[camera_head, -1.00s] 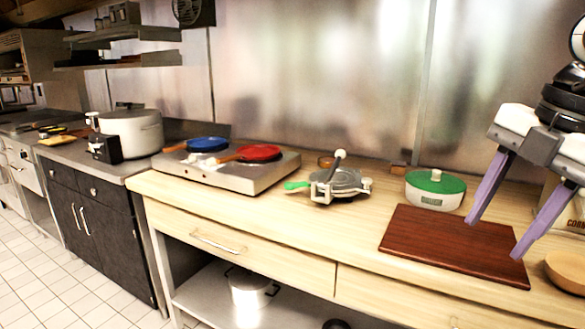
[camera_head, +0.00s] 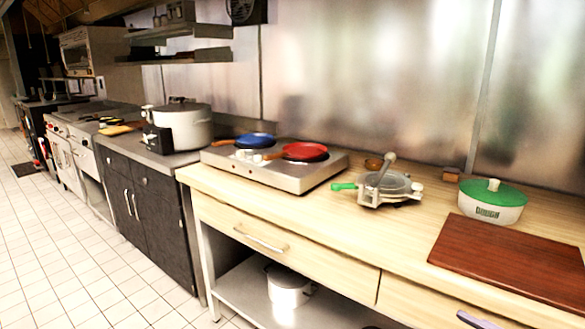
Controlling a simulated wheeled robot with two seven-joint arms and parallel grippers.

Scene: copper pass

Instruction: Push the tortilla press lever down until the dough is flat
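The tortilla press (camera_head: 385,186) stands on the wooden counter, right of the middle. A white tub with a green lid (camera_head: 492,200), labelled dough, stands to the right of the press. Neither gripper can be made out in the head view now.
A hot plate (camera_head: 276,174) with a blue pan (camera_head: 255,140) and a red pan (camera_head: 305,151) stands left of the press. A dark red board (camera_head: 510,259) lies at the right. The wooden counter (camera_head: 320,213) is bare before the press.

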